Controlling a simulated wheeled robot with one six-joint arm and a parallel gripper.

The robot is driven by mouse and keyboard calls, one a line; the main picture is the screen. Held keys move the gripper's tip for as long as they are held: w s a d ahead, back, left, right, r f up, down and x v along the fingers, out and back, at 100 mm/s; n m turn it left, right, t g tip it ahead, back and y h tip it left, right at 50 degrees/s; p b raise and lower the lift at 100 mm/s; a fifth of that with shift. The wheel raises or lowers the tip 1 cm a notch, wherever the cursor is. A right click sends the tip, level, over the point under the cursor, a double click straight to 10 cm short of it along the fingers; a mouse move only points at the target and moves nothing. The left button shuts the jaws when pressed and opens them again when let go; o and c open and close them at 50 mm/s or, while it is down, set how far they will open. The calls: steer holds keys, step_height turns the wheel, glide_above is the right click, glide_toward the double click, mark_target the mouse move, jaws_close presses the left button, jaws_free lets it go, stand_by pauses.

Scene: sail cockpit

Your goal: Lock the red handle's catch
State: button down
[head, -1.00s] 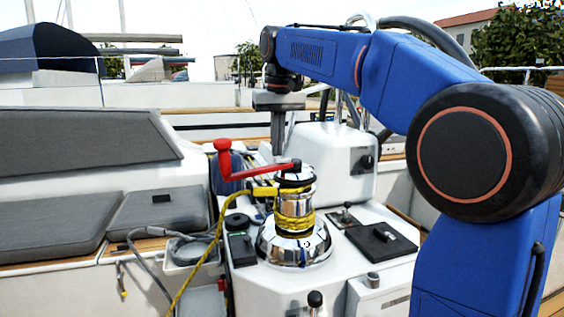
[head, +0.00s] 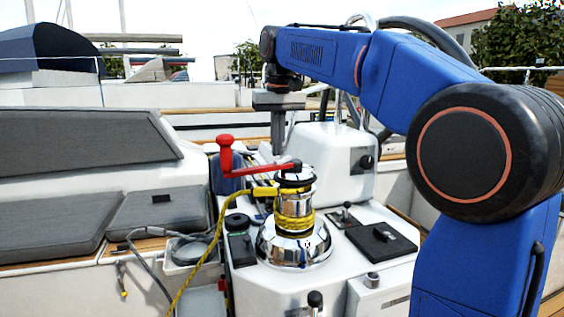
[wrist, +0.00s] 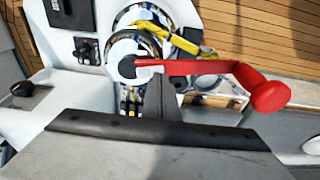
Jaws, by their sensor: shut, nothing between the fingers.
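The red handle (head: 262,170) sits on top of the chrome winch (head: 297,215), its crank arm reaching left to an upright red grip (head: 225,153). In the wrist view the red handle (wrist: 190,67) runs right from the winch hub to its round red grip (wrist: 268,92). A dark piece (wrist: 127,66) shows at the hub end; I cannot tell whether it is the catch or how it is set. My gripper (wrist: 160,88) is shut and empty, with its tips close beside the handle near the hub. In the head view the fingertips are hidden behind the winch area.
Yellow rope (head: 200,258) wraps the drum and trails down left. A white console pod (head: 335,165) stands behind the winch. Small levers (head: 345,213) and a black panel (head: 382,240) lie to the right. Grey cushions (head: 50,220) are at left.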

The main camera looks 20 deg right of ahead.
mark_target(277, 161)
step_height(277, 161, up, 6)
stand_by(0.8)
stand_by(0.3)
steer(key=s+d+f+t, duration=0.1)
steer(key=s+d+f, duration=0.2)
steer(key=s+f, duration=1.3)
steer(key=s+d+f+t, duration=0.2)
steer(key=s+d+f, duration=0.2)
steer(key=s+f, duration=1.3)
step_height(277, 161, down, 3)
steer(key=shift+s+f, duration=0.15)
